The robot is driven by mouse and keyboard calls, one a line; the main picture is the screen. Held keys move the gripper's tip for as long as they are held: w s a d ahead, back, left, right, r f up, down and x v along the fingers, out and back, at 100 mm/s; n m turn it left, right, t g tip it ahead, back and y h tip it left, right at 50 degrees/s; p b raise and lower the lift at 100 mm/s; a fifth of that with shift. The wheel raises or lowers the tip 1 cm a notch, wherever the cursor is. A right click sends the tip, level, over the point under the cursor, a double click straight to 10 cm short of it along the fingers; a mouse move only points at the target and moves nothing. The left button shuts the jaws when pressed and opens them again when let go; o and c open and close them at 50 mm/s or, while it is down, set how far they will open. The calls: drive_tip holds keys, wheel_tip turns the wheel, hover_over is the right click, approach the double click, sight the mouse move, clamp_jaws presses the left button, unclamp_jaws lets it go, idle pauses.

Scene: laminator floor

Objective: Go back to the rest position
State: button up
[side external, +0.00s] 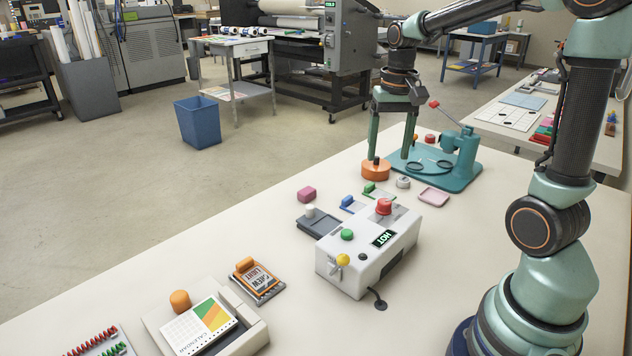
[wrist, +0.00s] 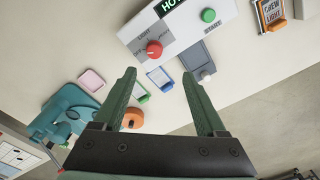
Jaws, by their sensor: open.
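My gripper (side external: 390,156) is open, its two green fingers pointing down over the far part of the table. It also shows in the wrist view (wrist: 159,76), with nothing held between the fingertips. An orange round piece with a dark knob (side external: 376,172) stands by the left finger in the side view. In the wrist view an orange piece (wrist: 133,118) shows between the fingers, near the left one. I cannot tell whether a finger touches it.
A calendar (side external: 198,326) lies at the front. Open table lies to the right.

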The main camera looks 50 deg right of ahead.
drive_tip(key=s+a+r+n+t, duration=0.1)
drive_tip(key=s+a+n+t, duration=0.1)
drive_tip(key=a+n, duration=0.2)
drive_tip(key=s+a+r+n+t, duration=0.1)
drive_tip(key=s+a+n+t, duration=0.2)
drive_tip(key=a, duration=0.6)
drive_tip(key=shift+s+a+r+n, duration=0.25)
drive_tip(key=shift+r+n, duration=0.15)
drive_tip(key=shift+n, duration=0.1)
